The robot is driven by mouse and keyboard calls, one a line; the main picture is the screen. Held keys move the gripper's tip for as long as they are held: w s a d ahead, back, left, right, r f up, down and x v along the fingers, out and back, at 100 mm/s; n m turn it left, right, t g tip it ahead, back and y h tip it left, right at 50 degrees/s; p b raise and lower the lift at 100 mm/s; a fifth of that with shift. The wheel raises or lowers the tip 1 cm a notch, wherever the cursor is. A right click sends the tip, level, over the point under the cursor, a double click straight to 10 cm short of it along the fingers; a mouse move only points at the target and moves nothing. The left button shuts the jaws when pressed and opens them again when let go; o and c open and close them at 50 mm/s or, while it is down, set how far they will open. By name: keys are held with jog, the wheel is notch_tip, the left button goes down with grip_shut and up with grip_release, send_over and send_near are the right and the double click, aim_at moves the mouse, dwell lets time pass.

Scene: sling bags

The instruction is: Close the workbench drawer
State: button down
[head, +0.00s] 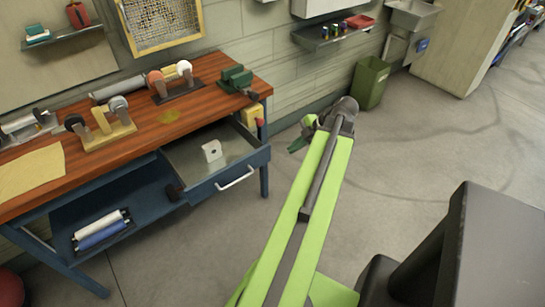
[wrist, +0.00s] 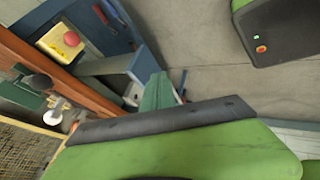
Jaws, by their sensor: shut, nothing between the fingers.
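The workbench drawer (head: 229,173) is blue with a pale handle (head: 236,178). It stands pulled out from under the brown wooden bench top (head: 150,122), and a small white bracket (head: 211,150) lies inside. My gripper (head: 298,146) is shut and empty, to the right of the drawer front and apart from it in the head view. In the wrist view my green finger (wrist: 159,92) points up beside blue bench parts, and part of the drawer (wrist: 142,66) seems to show there. The handle is hard to make out in that view.
A yellow box with a red button (head: 256,117) is mounted at the bench's right end. A green vise (head: 236,78) and tape dispensers (head: 100,125) stand on top. A green bin (head: 371,82) stands by the wall.

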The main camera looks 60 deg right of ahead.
jog(key=b, duration=0.8)
send_near(266, 159)
jog(key=s+x, duration=0.1)
jog(key=x, duration=0.3)
jog(key=shift+w+a+f, duration=0.15)
jog(key=shift+w+f, duration=0.2)
jog(key=shift+w, duration=0.45)
